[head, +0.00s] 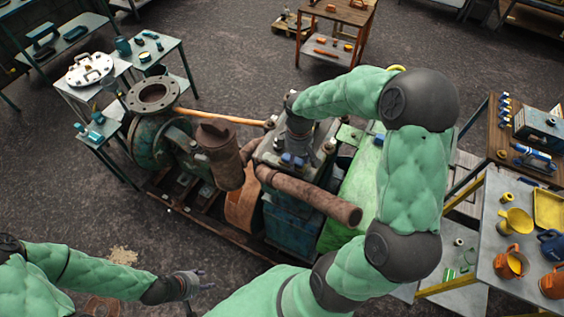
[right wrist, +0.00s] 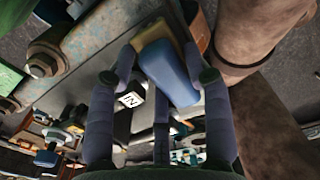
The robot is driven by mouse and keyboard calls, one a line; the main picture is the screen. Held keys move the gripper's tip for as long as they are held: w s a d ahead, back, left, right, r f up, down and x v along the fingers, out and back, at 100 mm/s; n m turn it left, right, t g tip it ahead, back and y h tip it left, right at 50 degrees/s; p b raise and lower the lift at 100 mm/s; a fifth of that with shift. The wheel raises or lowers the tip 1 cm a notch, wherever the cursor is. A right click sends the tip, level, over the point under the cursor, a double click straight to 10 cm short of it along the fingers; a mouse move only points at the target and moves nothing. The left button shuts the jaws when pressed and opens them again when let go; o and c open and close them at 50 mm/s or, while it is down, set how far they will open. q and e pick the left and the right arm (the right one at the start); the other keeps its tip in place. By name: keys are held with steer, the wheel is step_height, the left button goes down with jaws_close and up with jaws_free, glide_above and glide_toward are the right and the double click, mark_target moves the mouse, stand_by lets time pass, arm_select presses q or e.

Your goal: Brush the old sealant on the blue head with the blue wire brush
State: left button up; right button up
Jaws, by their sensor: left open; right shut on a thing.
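My right gripper (head: 297,140) is over the flat grey top (head: 268,153) of the worn blue block (head: 290,226), in the middle of the head view. It is shut on the blue wire brush (head: 288,160). In the right wrist view the brush's blue body (right wrist: 168,72) lies between my fingers (right wrist: 160,110), with a tan part (right wrist: 152,34) at its far end. Its bristles are hidden, and I cannot tell whether they touch the surface. I cannot make out old sealant. My left gripper (head: 190,282) is open and empty at the lower left, away from the machine.
Rusty pipes (head: 318,198) run beside the block, and a rusty flanged pump (head: 153,96) stands to its left. Large bolts (right wrist: 45,62) stick up from the grey top. A table with yellow and orange vessels (head: 492,235) stands at right.

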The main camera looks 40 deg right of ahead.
mark_target(288, 154)
steer(key=shift+w+a, duration=0.35)
steer(key=shift+w, duration=0.3)
steer(key=shift+w+a, duration=0.3)
steer(key=shift+w, duration=0.4)
steer(key=shift+w+a, duration=0.35)
steer(key=shift+w, duration=0.3)
steer(key=shift+w+a, duration=0.4)
steer(key=shift+w, duration=0.3)
steer(key=shift+w+a, duration=0.35)
steer(key=shift+w, duration=0.35)
steer(key=shift+s+d, duration=0.1)
steer(key=shift+s+d, duration=0.3)
steer(key=shift+s, duration=0.35)
steer(key=shift+s+d, duration=0.35)
steer(key=shift+s, duration=0.3)
steer(key=shift+s+d, duration=0.3)
steer(key=shift+s, duration=0.35)
